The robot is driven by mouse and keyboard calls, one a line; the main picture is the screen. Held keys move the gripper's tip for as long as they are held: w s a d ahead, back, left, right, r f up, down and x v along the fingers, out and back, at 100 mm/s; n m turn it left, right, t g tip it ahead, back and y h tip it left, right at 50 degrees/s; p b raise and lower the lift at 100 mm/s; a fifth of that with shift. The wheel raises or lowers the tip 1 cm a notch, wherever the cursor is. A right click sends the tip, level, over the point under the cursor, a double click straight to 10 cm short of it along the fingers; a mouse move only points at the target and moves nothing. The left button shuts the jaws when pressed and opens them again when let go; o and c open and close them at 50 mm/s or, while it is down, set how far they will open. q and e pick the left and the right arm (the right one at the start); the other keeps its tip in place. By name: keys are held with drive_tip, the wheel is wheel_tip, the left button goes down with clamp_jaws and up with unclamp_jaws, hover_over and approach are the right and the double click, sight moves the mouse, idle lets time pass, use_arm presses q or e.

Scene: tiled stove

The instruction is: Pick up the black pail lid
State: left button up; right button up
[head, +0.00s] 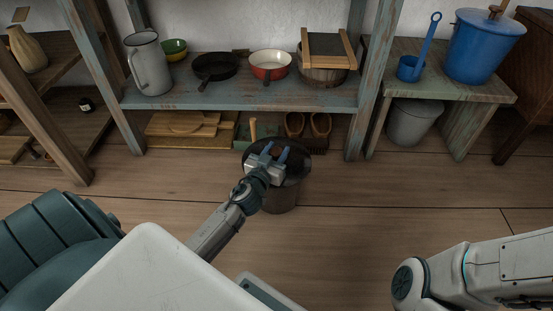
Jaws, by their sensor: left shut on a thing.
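The black pail lid (298,170) is a dark round disc on top of a dark pail (280,202) standing on the floor in front of the shelf. My left gripper (268,152) is over the lid, its two blue-grey fingers pointing away from me. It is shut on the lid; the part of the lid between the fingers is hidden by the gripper. I cannot tell whether the lid is lifted off the rim. Of my right arm only a white link shows at the lower right; its gripper is out of view.
A bench at right bears a blue bucket (482,50). The floor right of the pail is clear.

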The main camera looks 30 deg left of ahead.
sight(277, 151)
use_arm(q)
drive_tip(key=shift+r, duration=0.1)
drive_tip(key=shift+r+p, duration=0.8)
drive_tip(key=shift+r, duration=0.05)
wheel_tip(277, 151, up, 2)
drive_tip(key=shift+r+p, duration=0.1)
drive_tip(key=shift+p, duration=0.75)
drive_tip(key=s+a+b, duration=0.1)
drive_tip(key=s+a, duration=0.1)
drive_tip(key=s, duration=0.5)
drive_tip(key=s+a+r+b, duration=0.1)
drive_tip(key=s+a, duration=0.1)
drive_tip(key=s, duration=0.6)
drive_tip(key=shift+s+a, duration=0.15)
drive_tip(key=shift+a, duration=0.2)
